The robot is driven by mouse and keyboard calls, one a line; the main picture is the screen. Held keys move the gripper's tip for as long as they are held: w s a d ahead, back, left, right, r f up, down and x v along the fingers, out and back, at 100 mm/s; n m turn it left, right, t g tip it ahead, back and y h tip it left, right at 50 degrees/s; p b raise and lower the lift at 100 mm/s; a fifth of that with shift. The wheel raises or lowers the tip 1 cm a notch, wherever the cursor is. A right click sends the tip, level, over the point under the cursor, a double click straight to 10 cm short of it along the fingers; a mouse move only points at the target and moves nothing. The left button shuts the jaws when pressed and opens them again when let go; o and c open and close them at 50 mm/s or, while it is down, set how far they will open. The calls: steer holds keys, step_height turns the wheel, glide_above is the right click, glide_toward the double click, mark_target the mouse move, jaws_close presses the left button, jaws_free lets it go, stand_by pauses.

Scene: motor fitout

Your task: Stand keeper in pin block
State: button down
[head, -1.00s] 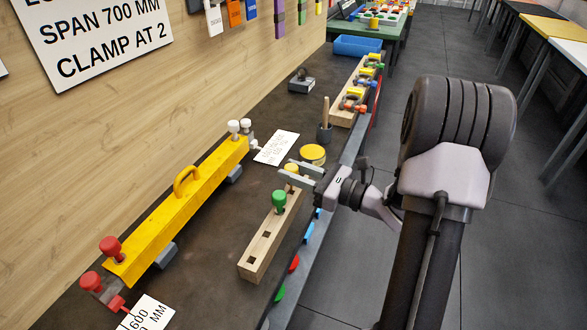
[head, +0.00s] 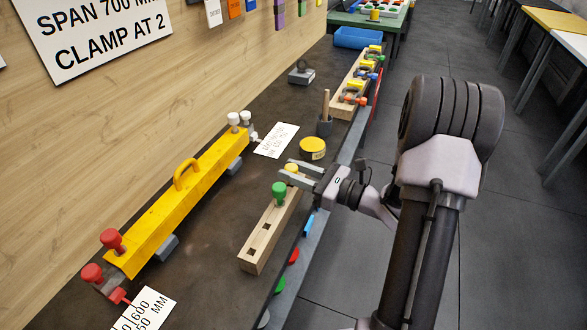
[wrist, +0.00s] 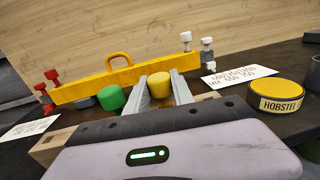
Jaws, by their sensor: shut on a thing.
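The pin block (head: 259,244) is a long pale wooden bar with square holes in its top, lying along the bench's front edge. A green-headed keeper (head: 279,189) stands upright in it; its head also shows in the wrist view (wrist: 112,98). My gripper (head: 287,173) is shut on a yellow-headed keeper (head: 291,168), over the block's far end. In the wrist view the yellow head (wrist: 159,86) sits between the two fingers. The keeper's lower part is hidden by the fingers, so I cannot tell whether it is in a hole.
A yellow beam with a handle (head: 190,190) lies behind, with red knobs (head: 111,240) and white knobs (head: 233,120) at its ends. A yellow tin (head: 312,150), a dark cup (head: 324,127) and a printed card (head: 277,141) are beyond the block. Bare bench lies between beam and block.

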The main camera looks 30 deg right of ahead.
steer(key=shift+f, duration=0.35)
steer(key=c, duration=1)
jaws_free()
steer(key=shift+s, duration=0.1)
steer(key=p+v, duration=0.4)
steer(key=v, duration=1.3)
steer(key=shift+s+d, duration=0.1)
steer(key=shift+s, duration=0.05)
